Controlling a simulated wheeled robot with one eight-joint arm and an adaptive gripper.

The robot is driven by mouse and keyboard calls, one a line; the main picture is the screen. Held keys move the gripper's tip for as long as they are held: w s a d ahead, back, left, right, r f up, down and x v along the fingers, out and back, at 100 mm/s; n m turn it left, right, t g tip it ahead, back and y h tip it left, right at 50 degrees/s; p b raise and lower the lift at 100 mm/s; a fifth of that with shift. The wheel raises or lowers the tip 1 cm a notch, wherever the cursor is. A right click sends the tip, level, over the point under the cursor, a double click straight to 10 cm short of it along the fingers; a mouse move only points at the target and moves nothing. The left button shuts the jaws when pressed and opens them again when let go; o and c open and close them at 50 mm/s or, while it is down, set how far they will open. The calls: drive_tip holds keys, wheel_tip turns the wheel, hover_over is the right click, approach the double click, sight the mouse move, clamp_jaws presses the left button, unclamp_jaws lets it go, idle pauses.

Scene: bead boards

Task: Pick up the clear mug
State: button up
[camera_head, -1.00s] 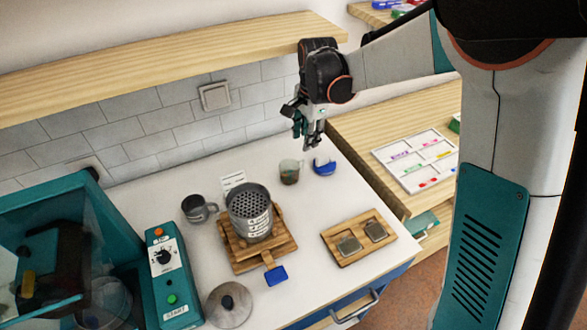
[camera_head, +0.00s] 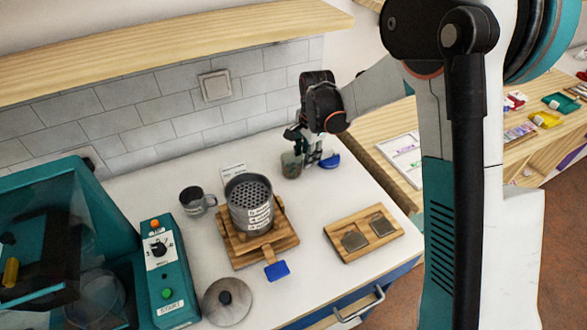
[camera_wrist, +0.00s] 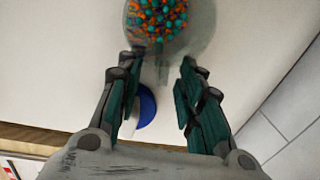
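The clear mug (camera_head: 290,166) stands on the white counter near the wall. In the wrist view the clear mug (camera_wrist: 166,22) is at the top edge, holding orange and teal beads, with its handle pointing down the picture. My gripper (camera_head: 305,158) is low over the counter, just right of the mug and partly in front of it. In the wrist view my gripper (camera_wrist: 161,66) is open, its fingers on either side of the mug's handle with gaps showing. I cannot tell whether a fingertip touches the mug.
A blue object (camera_head: 330,161) lies right beside my gripper. A grey mug (camera_head: 196,201) and a perforated metal pot (camera_head: 249,203) on a wooden board (camera_head: 234,254) stand to the left. A wooden tray (camera_head: 336,231) is in front. A wooden shelf (camera_head: 170,52) hangs above.

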clamp_jaws()
drive_tip(key=shift+s+r, duration=0.1)
idle(0.5)
